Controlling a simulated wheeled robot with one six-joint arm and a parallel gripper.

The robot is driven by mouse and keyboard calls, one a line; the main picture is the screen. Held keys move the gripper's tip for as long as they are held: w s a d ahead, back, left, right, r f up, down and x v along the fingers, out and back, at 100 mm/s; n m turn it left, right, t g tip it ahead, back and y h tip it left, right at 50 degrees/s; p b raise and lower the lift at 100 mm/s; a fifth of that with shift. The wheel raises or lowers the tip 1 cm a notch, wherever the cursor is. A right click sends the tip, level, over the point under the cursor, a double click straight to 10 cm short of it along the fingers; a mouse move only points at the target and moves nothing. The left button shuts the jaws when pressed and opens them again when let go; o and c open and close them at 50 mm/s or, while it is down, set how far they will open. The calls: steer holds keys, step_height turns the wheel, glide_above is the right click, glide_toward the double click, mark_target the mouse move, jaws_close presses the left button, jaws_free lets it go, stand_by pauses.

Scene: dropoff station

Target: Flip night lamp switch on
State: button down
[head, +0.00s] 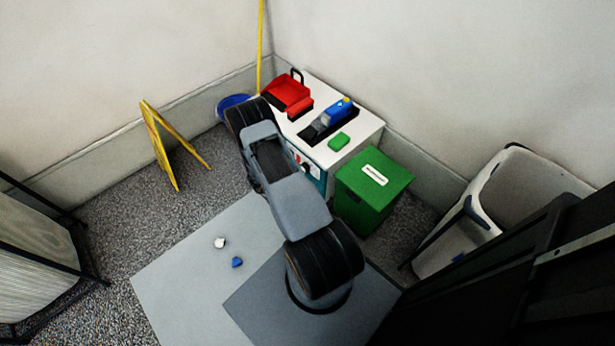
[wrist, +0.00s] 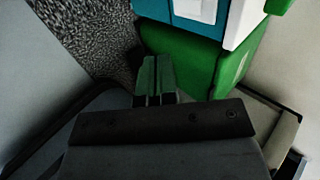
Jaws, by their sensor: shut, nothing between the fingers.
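My gripper (wrist: 156,72) is in the wrist view with its two narrow fingers together and nothing between them. The fingers point toward the speckled floor beside the green bin, apart from the cabinet front. In the head view my arm hides the fingertips. I cannot make out a night lamp or its switch in either view. A white and teal cabinet (head: 367,126) stands in the corner; its front carries a panel with small red and white marks, partly hidden by my arm. The teal front with a white label also shows in the wrist view (wrist: 188,22).
A green bin (head: 390,170) stands right of the cabinet. A red dustpan-like item (head: 288,91), a blue bottle-like item (head: 337,110) and a green block (head: 339,141) lie on top. A yellow folding sign (head: 157,143) stands left; a whitish bin (head: 500,195) stands right.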

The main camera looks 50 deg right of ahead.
mark_target(314, 173)
steer(key=d+r+b+x, duration=0.1)
steer(key=b+x, duration=0.4)
steer(key=x, duration=0.8)
steer(key=shift+d+r, duration=0.4)
steer(key=shift+d, duration=0.05)
steer(key=shift+s, duration=0.15)
